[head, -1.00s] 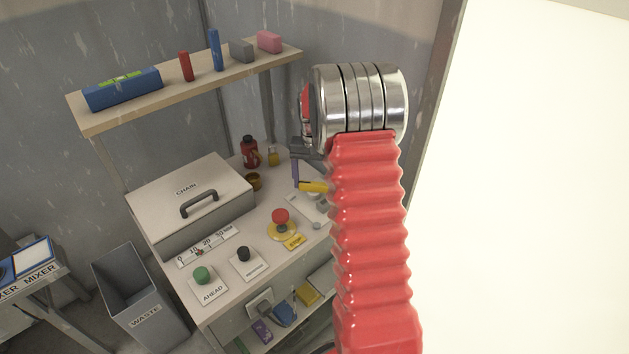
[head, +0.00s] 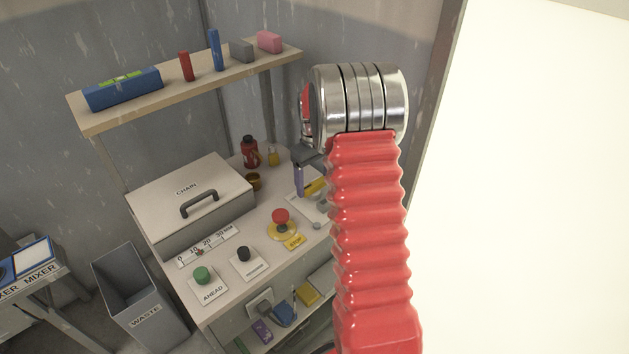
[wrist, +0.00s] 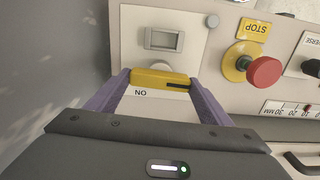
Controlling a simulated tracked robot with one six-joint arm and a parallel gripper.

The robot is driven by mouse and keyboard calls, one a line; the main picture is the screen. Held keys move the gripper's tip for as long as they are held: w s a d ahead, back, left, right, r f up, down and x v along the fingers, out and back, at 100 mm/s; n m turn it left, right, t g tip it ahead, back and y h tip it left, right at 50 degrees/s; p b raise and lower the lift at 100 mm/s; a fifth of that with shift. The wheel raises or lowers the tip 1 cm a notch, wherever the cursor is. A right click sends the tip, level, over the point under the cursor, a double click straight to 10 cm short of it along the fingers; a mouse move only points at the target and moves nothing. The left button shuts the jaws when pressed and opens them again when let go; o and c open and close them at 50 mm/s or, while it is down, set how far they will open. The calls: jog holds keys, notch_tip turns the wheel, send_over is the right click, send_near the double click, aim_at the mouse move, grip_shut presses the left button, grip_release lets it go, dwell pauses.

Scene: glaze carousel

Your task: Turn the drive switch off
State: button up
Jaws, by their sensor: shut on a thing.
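The drive switch has a yellow bar handle (wrist: 160,78) on a pale panel. In the wrist view it lies crosswise between the two purple fingers of my gripper (wrist: 158,80), which is shut on its ends. A label (wrist: 140,93) beside the handle reads ON, upside down in this view. A small grey display window (wrist: 164,39) sits on the same plate.
A red STOP button (head: 281,216) on a yellow base stands close by, with a black button (head: 243,254) and a green AHEAD button (head: 203,275) nearer the front. A shelf (head: 92,121) with small items hangs above.

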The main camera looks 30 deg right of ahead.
aim_at(314, 183)
jog(key=shift+w+r+n, duration=0.1)
jog(key=shift+w+n, duration=0.05)
jog(key=shift+n, duration=0.15)
jog(key=o, duration=1.1)
jog(key=shift+c, duration=0.2)
notch_tip(314, 183, up, 14)
jog(key=shift+f, duration=0.2)
dwell(0.5)
